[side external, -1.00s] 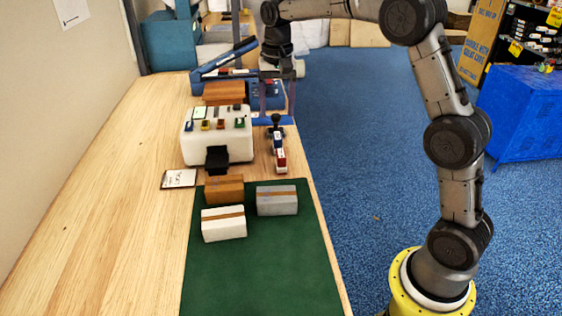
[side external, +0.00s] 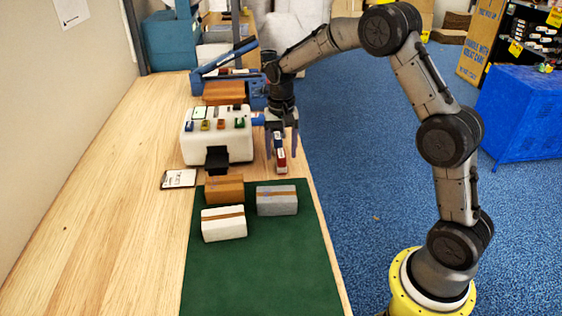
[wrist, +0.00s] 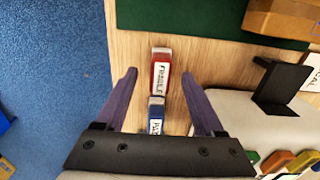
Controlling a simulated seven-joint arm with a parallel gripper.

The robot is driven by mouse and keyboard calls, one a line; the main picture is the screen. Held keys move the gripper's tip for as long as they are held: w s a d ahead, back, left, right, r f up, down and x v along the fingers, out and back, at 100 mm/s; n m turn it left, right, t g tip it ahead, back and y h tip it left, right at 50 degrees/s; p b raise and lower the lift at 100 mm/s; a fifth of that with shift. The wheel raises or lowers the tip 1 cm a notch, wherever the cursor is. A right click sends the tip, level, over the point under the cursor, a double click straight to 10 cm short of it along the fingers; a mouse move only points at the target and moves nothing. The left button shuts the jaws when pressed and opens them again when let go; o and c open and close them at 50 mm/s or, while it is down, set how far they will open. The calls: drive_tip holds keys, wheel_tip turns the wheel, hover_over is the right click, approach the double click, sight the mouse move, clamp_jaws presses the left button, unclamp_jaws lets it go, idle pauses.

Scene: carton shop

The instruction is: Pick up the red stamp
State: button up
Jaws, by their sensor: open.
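The red stamp (side external: 281,161) lies on the wooden table near its right edge, just behind the green mat. In the wrist view the red stamp (wrist: 161,72) shows a white label and lies ahead of the fingertips. A blue stamp (wrist: 156,115) lies in line with it, between my fingers; in the side view the blue stamp (side external: 278,141) is behind the red one. My gripper (side external: 282,152) is open and points down over the stamps. In the wrist view my gripper (wrist: 160,72) has its purple fingers spread on both sides of the row, holding nothing.
A white machine (side external: 218,143) with a black tray (side external: 216,160) stands close left of my gripper. Orange, grey (side external: 277,201) and white (side external: 223,224) boxes sit on the green mat (side external: 262,270). A label card (side external: 179,179) lies left. The mat's front is clear.

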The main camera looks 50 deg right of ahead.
wheel_tip(320, 180, down, 2)
drive_tip(key=shift+f, duration=0.1)
clamp_jaws()
idle(0.4)
